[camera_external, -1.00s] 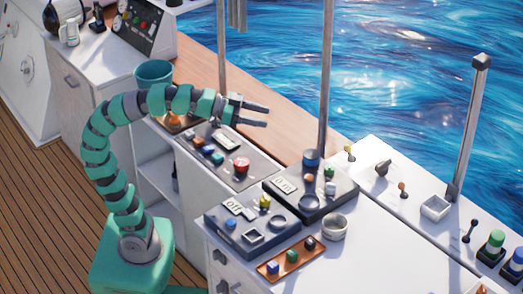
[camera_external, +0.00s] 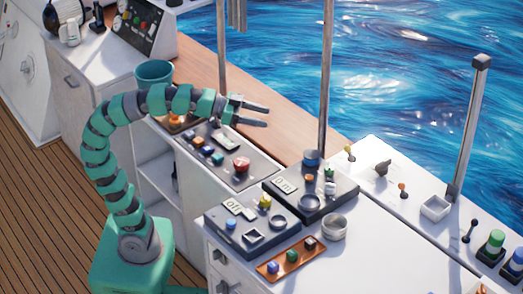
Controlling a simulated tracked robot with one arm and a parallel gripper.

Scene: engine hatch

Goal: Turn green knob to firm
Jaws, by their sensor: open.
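My gripper (camera_external: 266,116) is open and empty. Its two fingers point right, in the air above the wooden ledge and the back dark panel. I cannot tell which is the task's green knob, and no "firm" mark is readable. My gripper is apart from all of them.
A red knob (camera_external: 241,164) stands on the back dark panel (camera_external: 258,173). A metal post (camera_external: 326,80) rises right of my gripper. A metal cup (camera_external: 334,227) stands beside the front panels. The white counter (camera_external: 375,250) is clear at front right.

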